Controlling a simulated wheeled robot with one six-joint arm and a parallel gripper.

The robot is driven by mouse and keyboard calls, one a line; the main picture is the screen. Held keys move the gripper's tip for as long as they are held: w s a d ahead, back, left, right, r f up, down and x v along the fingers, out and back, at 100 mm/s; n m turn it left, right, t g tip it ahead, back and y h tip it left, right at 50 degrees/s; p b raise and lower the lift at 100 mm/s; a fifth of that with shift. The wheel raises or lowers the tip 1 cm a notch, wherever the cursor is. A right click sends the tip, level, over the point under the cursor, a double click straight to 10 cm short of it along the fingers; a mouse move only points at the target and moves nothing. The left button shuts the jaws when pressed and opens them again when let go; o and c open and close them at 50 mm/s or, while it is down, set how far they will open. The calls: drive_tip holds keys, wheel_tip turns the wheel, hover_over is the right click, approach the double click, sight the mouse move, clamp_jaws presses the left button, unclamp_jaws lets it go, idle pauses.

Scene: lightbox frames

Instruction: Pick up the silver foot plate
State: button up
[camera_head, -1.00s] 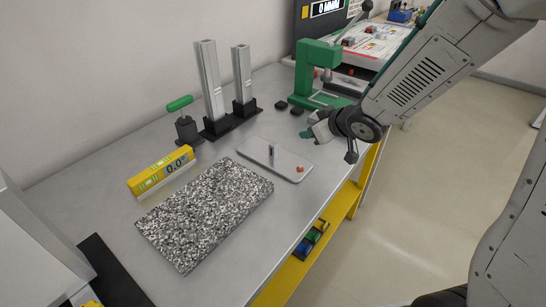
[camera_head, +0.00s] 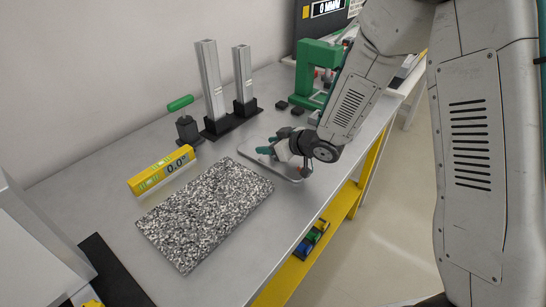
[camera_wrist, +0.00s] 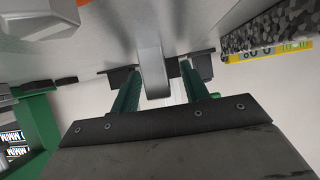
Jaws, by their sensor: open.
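The silver foot plate (camera_head: 248,152) is a thin flat plate with rounded corners, lying on the bench behind the speckled block. In the head view my gripper (camera_head: 268,147) is low over it and hides its middle and its upright post. In the wrist view my gripper (camera_wrist: 158,70) is open, with green fingers apart. A grey upright post (camera_wrist: 151,62) shows between the fingers, with a gap on either side. I cannot tell how deep it sits between them.
A speckled granite block (camera_head: 205,212) and a yellow level (camera_head: 161,170) lie nearer. Two metal columns (camera_head: 211,85) on black bases and a green-handled tool (camera_head: 187,122) stand behind. A green press (camera_head: 308,75) stands at the far end. Bare bench lies right of the block.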

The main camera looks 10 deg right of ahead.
clamp_jaws()
drive_tip(key=shift+w+r, duration=0.1)
